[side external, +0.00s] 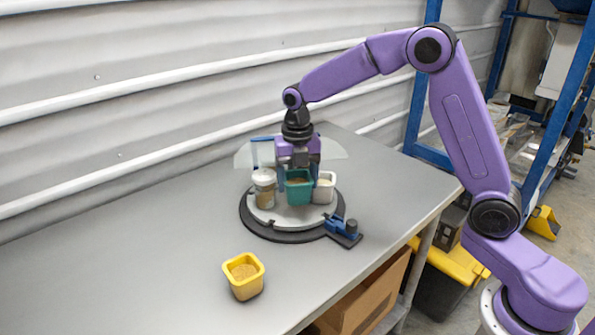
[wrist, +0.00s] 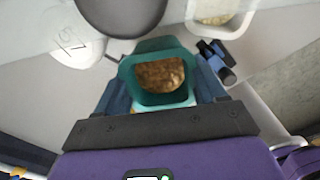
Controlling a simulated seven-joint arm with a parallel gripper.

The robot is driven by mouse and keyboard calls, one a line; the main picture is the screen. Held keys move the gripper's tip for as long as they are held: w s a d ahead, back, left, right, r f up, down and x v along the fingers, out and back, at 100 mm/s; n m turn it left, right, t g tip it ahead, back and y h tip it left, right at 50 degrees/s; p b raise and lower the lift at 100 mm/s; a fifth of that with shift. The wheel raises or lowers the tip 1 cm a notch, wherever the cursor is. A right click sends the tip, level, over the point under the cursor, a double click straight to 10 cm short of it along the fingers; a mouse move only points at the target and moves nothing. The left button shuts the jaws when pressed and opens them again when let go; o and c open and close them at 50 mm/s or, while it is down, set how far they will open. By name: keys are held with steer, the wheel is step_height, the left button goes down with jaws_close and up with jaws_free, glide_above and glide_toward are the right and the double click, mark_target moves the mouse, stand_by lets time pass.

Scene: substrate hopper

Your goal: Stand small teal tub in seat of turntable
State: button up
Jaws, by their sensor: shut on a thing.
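The small teal tub (side external: 299,190) is upright between my gripper's fingers, over the front part of the turntable (side external: 257,219). My gripper (side external: 297,176) points down and is shut on the tub. In the wrist view the tub (wrist: 128,78) holds brown material, with a blue finger of my gripper (wrist: 160,98) on each side. I cannot tell whether its base touches the turntable disc. The seat under it is hidden.
A white-lidded jar (side external: 264,190) stands left of the tub and a white tub (side external: 324,188) close on its right. A blue fixture with a dark knob (side external: 343,232) sits at the turntable's front right. A yellow tub (side external: 243,276) stands nearer the front. The table's left is clear.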

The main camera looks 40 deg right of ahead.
mark_target(298, 194)
steer(key=shift+f, duration=2.05)
steer(key=shift+f, duration=0.15)
steer(key=o, duration=1)
steer(key=shift+r, duration=3.75)
